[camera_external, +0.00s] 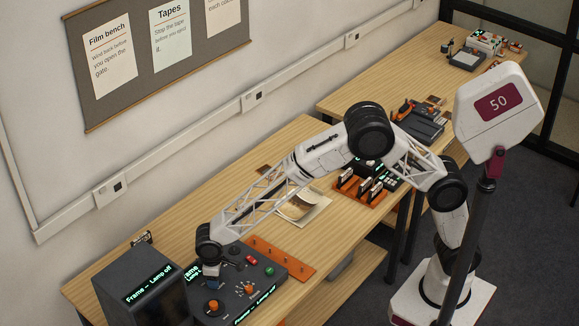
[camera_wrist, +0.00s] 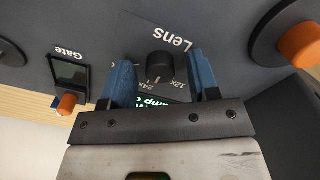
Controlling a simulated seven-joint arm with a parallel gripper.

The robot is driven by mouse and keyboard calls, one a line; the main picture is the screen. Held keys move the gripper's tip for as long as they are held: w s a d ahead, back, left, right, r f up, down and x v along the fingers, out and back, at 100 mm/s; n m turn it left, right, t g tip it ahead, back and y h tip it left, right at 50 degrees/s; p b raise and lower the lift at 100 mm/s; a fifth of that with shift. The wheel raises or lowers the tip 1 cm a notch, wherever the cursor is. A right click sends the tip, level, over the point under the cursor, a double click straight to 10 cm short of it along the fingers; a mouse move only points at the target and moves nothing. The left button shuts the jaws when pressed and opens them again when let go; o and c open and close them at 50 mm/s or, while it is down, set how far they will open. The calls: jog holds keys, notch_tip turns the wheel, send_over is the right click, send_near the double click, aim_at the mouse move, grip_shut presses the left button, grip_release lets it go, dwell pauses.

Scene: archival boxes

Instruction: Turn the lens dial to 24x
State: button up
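The lens dial (camera_wrist: 160,66) is a small black round knob under the word "Lens", which appears upside down in the wrist view. The labels 24x and 12x show beside it; a third label is partly hidden. A pale mark near the dial's lower edge lies about between 24x and 12x; its exact setting is hard to read. My gripper (camera_wrist: 159,60) is open, with one blue finger on each side of the dial and a visible gap to each. In the external view my gripper (camera_external: 210,272) is over the dark control panel (camera_external: 232,258), and the dial cannot be made out there.
An orange gate knob (camera_wrist: 66,104) and a large orange-capped knob (camera_wrist: 300,45) flank the dial. The panel also carries a red button (camera_external: 251,260) and a green button (camera_external: 269,271). A dark box with a "Frame - Lamp off" display (camera_external: 147,285) stands at left.

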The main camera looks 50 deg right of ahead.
jog(key=shift+r, duration=0.2)
jog(key=shift+r, duration=3.75)
jog(key=shift+d+r, duration=0.2)
jog(key=shift+d, duration=0.05)
jog(key=s+d+r+m, duration=0.15)
jog(key=d+r, duration=0.45)
jog(key=d, duration=0.6)
jog(key=s+d+r+m+t, duration=0.1)
jog(key=s+d+r, duration=0.35)
jog(key=d, duration=0.75)
jog(key=s+d+r+m, duration=0.1)
jog(key=d+r, duration=0.6)
jog(key=d, duration=0.5)
jog(key=s+d+m+t, duration=0.1)
jog(key=s+d+m, duration=0.2)
jog(key=s+d, duration=2)
jog(key=s, duration=0.3)
jog(key=shift+d+r+m+t, duration=0.15)
jog(key=shift+m+t, duration=0.15)
jog(key=shift+m, duration=0.05)
